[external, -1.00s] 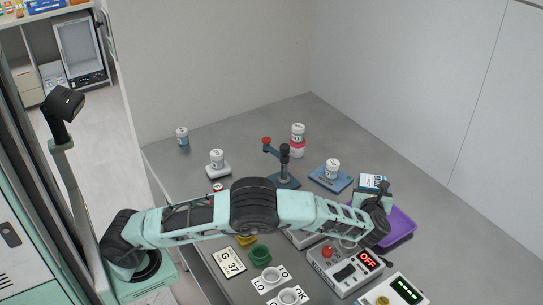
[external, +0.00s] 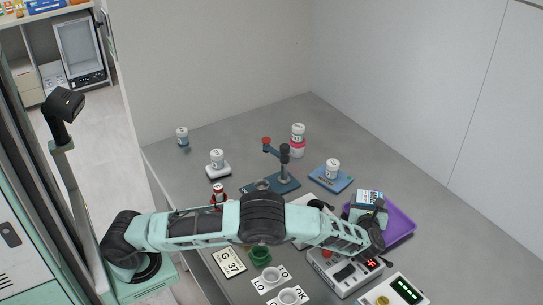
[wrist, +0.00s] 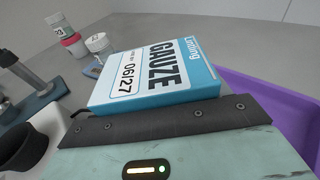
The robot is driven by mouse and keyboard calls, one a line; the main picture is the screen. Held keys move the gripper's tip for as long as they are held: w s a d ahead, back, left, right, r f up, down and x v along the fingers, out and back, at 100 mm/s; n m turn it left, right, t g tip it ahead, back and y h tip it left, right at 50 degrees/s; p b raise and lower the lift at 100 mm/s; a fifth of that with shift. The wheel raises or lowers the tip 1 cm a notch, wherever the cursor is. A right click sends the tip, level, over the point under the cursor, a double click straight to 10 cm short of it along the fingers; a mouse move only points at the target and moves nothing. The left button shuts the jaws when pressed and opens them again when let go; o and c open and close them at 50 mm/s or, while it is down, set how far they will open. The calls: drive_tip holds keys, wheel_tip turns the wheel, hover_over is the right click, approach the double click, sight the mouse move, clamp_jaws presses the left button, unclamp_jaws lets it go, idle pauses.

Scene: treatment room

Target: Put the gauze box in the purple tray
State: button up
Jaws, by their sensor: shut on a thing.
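The gauze box (external: 369,197) is white and blue, with "GAUZE" and "06/27" printed on it in the wrist view (wrist: 155,75). My gripper (external: 367,213) is shut on it; in the wrist view the box sticks out past the dark edge of my gripper. The purple tray (external: 402,226) lies on the counter, partly hidden behind my gripper and wrist. In the external view the box overlaps the tray's left part. In the wrist view the tray (wrist: 262,98) shows to the right of the box and lower. The gap between box and tray cannot be judged.
A device with a red display (external: 335,275) stands in front of the tray. A blue pad with a white jar (external: 332,170) is behind it to the left. A dark stand with a red knob (external: 284,165) stands farther left. The counter's back right is clear.

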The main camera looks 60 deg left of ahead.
drive_tip(key=shift+s+f, duration=0.1)
drive_tip(key=shift+f, duration=0.3)
drive_tip(key=o, duration=1.1)
drive_tip(key=shift+a+f, duration=0.1)
drive_tip(key=shift+f, duration=0.15)
drive_tip(key=shift+r, duration=0.3)
drive_tip(key=v, duration=0.3)
drive_tip(key=r+v, duration=0.1)
drive_tip(key=v, duration=0.3)
drive_tip(key=shift+r, duration=0.15)
drive_tip(key=shift+d, duration=0.25)
